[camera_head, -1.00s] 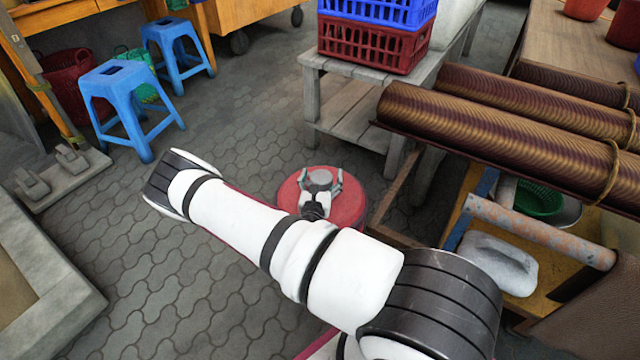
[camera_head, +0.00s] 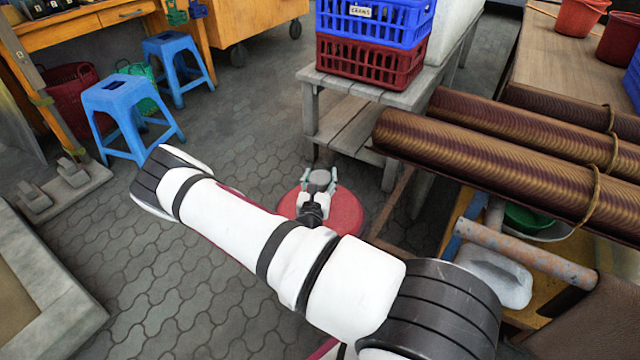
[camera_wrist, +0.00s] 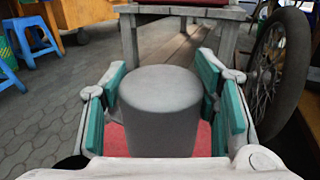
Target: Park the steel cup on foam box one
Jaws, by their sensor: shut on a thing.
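The steel cup (camera_wrist: 160,112) is a plain grey cylinder, upright between my fingers in the wrist view. Its small round top (camera_head: 320,177) shows in the head view. My gripper (camera_head: 318,188) is shut on it, with the green-padded fingers on both sides; the gripper also shows in the wrist view (camera_wrist: 163,108). Below is a red round surface (camera_head: 345,214); I cannot tell whether the cup touches it. A white box (camera_head: 458,30) stands behind the crates on the grey bench; I cannot read any label to confirm it is foam box one.
A blue crate (camera_head: 380,28) sits on a red crate (camera_head: 368,62) on the grey wooden bench (camera_head: 335,84). Brown ridged rolls (camera_head: 490,150) jut in at the right. Blue stools (camera_head: 122,95) stand left. A wheel (camera_wrist: 277,75) is close right of my gripper. Paved floor is open at left.

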